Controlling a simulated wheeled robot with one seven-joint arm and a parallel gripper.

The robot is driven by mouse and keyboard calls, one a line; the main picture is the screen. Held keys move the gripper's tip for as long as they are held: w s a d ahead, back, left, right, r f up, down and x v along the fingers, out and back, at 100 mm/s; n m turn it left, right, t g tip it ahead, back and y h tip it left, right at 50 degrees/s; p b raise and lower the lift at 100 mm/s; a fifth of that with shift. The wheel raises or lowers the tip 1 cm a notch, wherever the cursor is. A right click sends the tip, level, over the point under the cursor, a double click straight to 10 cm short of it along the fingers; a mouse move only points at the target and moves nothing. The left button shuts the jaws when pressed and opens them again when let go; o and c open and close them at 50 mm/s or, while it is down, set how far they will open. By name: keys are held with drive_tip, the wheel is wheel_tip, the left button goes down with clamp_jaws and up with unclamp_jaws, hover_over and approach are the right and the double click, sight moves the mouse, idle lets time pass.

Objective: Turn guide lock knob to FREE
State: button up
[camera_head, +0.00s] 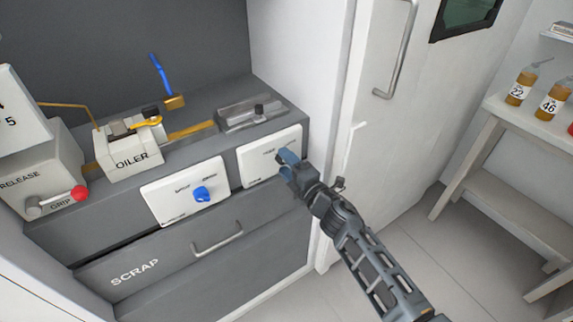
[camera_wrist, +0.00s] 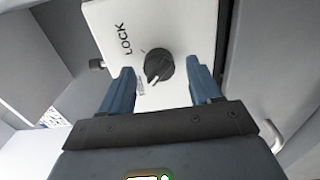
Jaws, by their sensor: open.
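The guide lock knob (camera_wrist: 159,66) is a round black knob with a pale pointer line on a white panel (camera_wrist: 184,20). The word LOCK is printed on the panel; another small label beside the knob is too small to read. In the head view the panel (camera_head: 256,172) is the right one on the grey cabinet front, and my gripper hides the knob there. My gripper (camera_head: 284,158) is in front of this panel. In the wrist view my gripper (camera_wrist: 160,85) is open, its two blue fingers on either side of the knob, with visible gaps; I cannot tell the depth.
A white panel with a blue knob (camera_head: 201,194) is to the left. Below is the SCRAP drawer handle (camera_head: 217,238). The OILER box (camera_head: 130,152) and a red-tipped lever (camera_head: 62,200) are further left. A white door (camera_head: 380,130) stands right. Open floor lies right of my arm.

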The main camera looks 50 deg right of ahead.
drive_tip(key=b+v, duration=0.1)
drive_tip(key=v, duration=0.6)
drive_tip(key=shift+s, duration=0.3)
drive_tip(key=shift+a, duration=0.1)
